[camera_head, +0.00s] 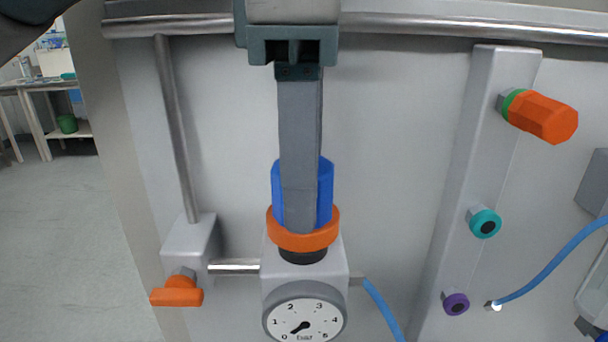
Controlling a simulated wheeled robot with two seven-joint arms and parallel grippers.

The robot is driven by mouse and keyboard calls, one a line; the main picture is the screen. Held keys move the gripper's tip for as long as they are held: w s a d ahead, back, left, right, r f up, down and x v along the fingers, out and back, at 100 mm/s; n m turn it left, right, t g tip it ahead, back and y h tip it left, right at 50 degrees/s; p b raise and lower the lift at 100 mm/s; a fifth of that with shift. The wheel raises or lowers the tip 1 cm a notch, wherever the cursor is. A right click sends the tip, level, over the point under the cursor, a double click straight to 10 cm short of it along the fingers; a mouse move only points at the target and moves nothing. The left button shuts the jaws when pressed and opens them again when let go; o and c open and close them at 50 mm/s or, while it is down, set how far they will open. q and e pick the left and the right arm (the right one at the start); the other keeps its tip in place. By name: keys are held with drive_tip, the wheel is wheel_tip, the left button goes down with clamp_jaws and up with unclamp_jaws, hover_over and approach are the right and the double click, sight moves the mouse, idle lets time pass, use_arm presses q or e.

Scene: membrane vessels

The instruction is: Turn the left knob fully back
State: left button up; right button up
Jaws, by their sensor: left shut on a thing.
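A blue knob (326,190) with an orange collar (302,240) below it stands on a grey valve block (338,266). My left gripper (300,215) comes down from the top of the view, its grey finger lying over the front of the blue knob. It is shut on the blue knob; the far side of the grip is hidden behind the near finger. A round dial gauge (305,315) sits on the front of the block, its needle pointing to the lower left. My right gripper does not show.
An orange lever (177,292) sits at the lower left. On the right, a grey upright panel (478,150) carries an orange knob (543,117), a teal port (486,223) and a purple port (456,303). Blue tubes (555,262) run nearby. A metal rail (450,26) crosses the top.

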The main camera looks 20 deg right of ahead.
use_arm(q)
drive_tip(key=shift+n, duration=0.8)
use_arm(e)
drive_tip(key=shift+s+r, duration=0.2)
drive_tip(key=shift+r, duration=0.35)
use_arm(q)
drive_tip(key=o, duration=1.1)
drive_tip(key=shift+c, duration=0.2)
drive_tip(key=shift+r, duration=0.85)
wheel_tip(320, 180, up, 8)
drive_tip(key=shift+f+p, duration=0.1)
drive_tip(key=shift+p, duration=0.45)
wheel_tip(320, 180, up, 8)
drive_tip(key=p, duration=0.3)
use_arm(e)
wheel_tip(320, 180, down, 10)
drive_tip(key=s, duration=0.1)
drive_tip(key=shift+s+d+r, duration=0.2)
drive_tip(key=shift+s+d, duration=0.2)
